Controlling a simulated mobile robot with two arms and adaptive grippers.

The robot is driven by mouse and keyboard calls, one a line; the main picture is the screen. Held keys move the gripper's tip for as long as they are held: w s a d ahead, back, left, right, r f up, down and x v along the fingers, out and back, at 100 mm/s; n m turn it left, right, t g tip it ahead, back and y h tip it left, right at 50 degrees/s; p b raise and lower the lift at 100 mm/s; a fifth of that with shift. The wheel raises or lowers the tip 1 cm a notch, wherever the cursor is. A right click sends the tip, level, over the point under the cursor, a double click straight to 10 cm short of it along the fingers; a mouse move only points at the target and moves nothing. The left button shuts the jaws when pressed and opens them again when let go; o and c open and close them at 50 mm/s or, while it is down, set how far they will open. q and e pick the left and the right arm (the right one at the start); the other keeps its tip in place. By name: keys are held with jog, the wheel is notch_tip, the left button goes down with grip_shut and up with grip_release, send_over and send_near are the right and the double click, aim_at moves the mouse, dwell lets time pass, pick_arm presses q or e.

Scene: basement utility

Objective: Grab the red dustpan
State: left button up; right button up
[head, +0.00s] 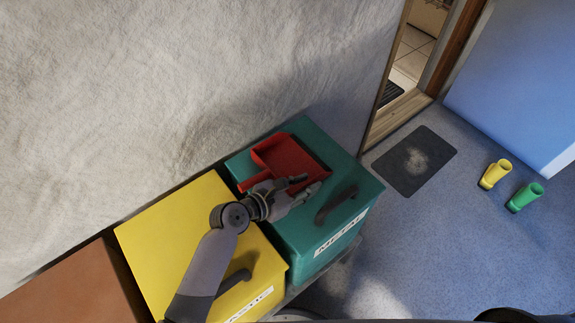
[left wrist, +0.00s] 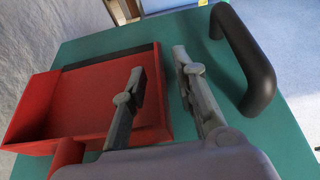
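The red dustpan (head: 285,157) lies on the lid of the green bin marked METAL (head: 347,177), near the wall side. In the left wrist view the dustpan (left wrist: 95,97) fills the left half, its handle running under the gripper. My left gripper (head: 318,182) is open over the lid beside the dustpan's near edge. In the left wrist view one finger of the left gripper (left wrist: 158,62) overlaps the dustpan and the other is over bare green lid. Nothing shows between the fingers but lid and pan edge. I cannot tell whether a finger touches the pan. My right gripper is not in view.
The green bin's dark handle (head: 337,204) stands up close to the gripper, right of it in the wrist view. A yellow bin (head: 180,235) adjoins on the left, with a brown one (head: 75,290) beyond.

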pick_arm(q)
jog(key=shift+c, duration=0.6)
grip_shut()
jog(key=shift+r, duration=0.1)
